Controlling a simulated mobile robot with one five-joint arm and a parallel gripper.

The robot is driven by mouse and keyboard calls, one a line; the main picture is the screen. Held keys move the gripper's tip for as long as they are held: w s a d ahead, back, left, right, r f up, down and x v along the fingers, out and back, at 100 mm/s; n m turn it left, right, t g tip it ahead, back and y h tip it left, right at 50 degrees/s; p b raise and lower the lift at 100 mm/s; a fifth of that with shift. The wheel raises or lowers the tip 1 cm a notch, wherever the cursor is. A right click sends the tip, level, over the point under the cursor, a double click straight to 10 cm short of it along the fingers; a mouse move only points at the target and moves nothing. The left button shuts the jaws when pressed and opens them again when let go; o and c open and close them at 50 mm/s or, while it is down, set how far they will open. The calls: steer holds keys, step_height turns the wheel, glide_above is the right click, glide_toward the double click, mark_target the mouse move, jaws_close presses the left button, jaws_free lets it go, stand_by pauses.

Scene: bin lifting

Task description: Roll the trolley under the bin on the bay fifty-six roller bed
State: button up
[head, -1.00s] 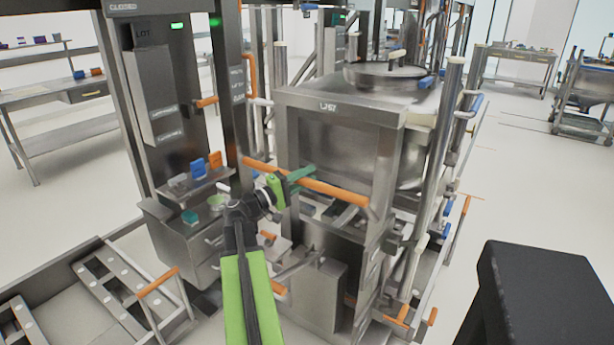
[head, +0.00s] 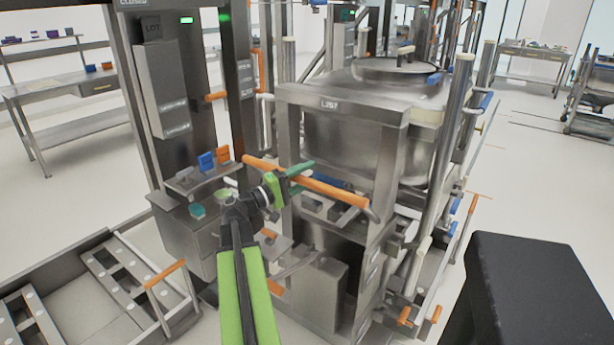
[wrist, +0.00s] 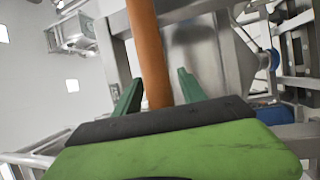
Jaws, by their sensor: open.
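The steel bin (head: 345,142), round-bodied with a lid, stands within a steel frame in the head view. The frame's front crossbar (head: 329,103) carries a label that I cannot read surely. A long orange handle bar (head: 335,190) runs across the front of this frame, and I take it for the trolley's handle. My gripper (head: 297,180) is open at the bar, its green fingers near the bar's middle. In the wrist view the orange bar (wrist: 148,50) passes between the open green fingers (wrist: 157,95). I cannot tell whether they touch it. The roller bed under the bin is mostly hidden.
A column with a small shelf (head: 205,175) of blue and orange items stands close left. A low frame with an orange handle (head: 165,273) is at lower left. A black block (head: 530,290) fills the lower right. Open floor (head: 540,190) shows on the right.

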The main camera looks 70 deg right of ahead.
steer(key=b+v, duration=0.3)
steer(key=v, duration=1.4)
steer(key=shift+a, duration=0.2)
steer(key=shift+w+f, duration=0.15)
steer(key=w+a+n+t+h, duration=0.2)
steer(key=w+a+t, duration=0.2)
steer(key=w+a, duration=0.45)
steer(key=w+a+f+n+t+y, duration=0.35)
steer(key=w+a+f+t, duration=0.25)
steer(key=w+a+f, duration=0.6)
steer(key=w+a+f+n+t+y, duration=0.1)
steer(key=a+f+y, duration=0.35)
steer(key=a, duration=0.65)
steer(key=w+a+f+n+t+y, duration=0.15)
steer(key=a+f+y, duration=0.35)
steer(key=a, duration=0.5)
steer(key=w+a+f+n+t+y, duration=0.1)
steer(key=w+a+f+y, duration=0.15)
steer(key=a+f, duration=0.6)
steer(key=a+r+p, duration=0.2)
steer(key=r+p, duration=0.8)
steer(key=r, duration=0.1)
steer(key=a+r+y+p, duration=0.1)
steer(key=a+r+p, duration=0.1)
steer(key=r+p, duration=0.9)
steer(key=shift+s+r, duration=0.2)
steer(key=shift+r, duration=0.3)
